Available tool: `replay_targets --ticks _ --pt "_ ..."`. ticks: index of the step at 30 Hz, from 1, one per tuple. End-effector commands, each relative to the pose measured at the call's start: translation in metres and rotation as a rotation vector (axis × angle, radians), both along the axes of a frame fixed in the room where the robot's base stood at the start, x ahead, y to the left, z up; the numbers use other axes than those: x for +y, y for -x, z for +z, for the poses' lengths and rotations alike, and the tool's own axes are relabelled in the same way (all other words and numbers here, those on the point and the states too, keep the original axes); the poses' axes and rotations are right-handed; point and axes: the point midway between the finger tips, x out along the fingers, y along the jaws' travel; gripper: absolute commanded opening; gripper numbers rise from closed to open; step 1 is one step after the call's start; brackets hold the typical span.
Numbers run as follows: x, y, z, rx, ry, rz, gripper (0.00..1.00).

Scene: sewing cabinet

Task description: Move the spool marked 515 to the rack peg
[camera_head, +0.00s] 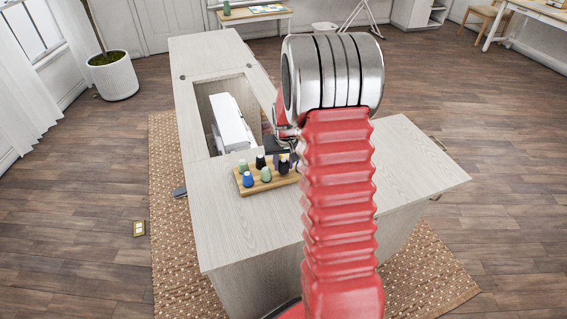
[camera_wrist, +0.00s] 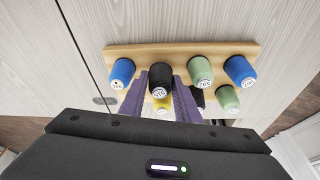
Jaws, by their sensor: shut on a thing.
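The wooden rack (camera_wrist: 160,51) lies behind the fingers. In the head view, the rack (camera_head: 252,189) stands on the cabinet top. My gripper (camera_head: 292,157) is partly hidden there behind my red arm, at the rack's right end. I cannot make out the yellow spool in that view.
In the wrist view, a blue spool (camera_wrist: 122,73) is left of the fingers. A green spool (camera_wrist: 200,72), another blue spool (camera_wrist: 240,73) and a lower green spool (camera_wrist: 228,99) are to the right. A white sewing machine (camera_head: 231,125) sits in the cabinet opening. The tabletop (camera_head: 415,165) is clear at right.

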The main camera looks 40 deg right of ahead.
Motion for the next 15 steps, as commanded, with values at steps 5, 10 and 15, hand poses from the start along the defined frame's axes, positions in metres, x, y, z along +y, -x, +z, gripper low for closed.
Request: replay_targets --ticks 5,10,15 --pt "0.0000 0.0000 0.0000 0.000 0.000 0.000 0.38" --pt "0.0000 -0.0001 0.0000 0.000 0.000 0.000 0.50" --pt "0.0000 -0.0001 0.0000 0.000 0.000 0.000 0.51"
